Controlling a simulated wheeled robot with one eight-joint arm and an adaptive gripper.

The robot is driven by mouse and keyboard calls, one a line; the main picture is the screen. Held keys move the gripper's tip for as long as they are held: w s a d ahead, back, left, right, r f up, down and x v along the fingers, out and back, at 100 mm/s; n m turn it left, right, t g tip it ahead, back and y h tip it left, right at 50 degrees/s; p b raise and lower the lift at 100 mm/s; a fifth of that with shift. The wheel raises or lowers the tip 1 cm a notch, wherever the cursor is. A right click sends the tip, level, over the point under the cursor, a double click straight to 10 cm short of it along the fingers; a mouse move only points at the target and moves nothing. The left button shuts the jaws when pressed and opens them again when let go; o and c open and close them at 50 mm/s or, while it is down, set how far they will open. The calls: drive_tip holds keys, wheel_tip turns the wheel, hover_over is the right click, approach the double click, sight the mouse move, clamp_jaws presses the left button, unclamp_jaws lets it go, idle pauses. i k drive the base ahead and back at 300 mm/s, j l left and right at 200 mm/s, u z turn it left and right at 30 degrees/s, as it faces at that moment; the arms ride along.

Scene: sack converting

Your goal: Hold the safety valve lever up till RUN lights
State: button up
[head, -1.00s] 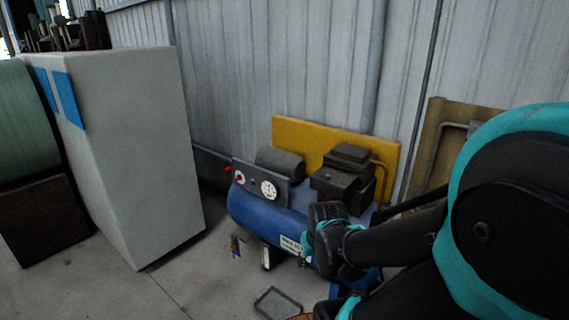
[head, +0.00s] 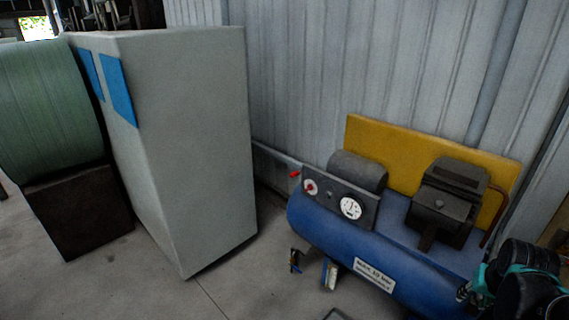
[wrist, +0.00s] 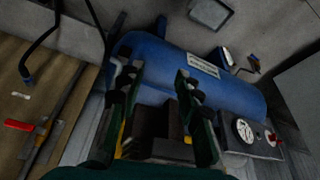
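A blue air compressor (head: 410,245) stands against the wall. In the head view my arm sits at the lower right corner. No RUN light is readable.
A tall grey cabinet (head: 200,150) with blue panels stands left of the compressor. A green roll (head: 45,110) is at far left above a dark box (head: 80,210). A yellow guard (head: 400,150) stands behind the motor. Another red handle (wrist: 18,125) lies by a brown board (wrist: 35,95).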

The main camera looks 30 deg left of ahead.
sight(296, 173)
drive_tip(key=i+j, duration=0.1)
drive_tip(key=j, duration=0.4)
drive_tip(key=i+j, duration=0.1)
drive_tip(key=j, duration=0.4)
drive_tip(key=i+j, duration=0.1)
drive_tip(key=j, duration=0.4)
drive_tip(key=i+j, duration=0.1)
drive_tip(key=j, duration=0.4)
drive_tip(key=i+j, duration=0.1)
drive_tip(key=j, duration=0.4)
drive_tip(key=i+j, duration=0.1)
drive_tip(key=j, duration=0.4)
drive_tip(key=i+j, duration=0.1)
drive_tip(key=j, duration=0.4)
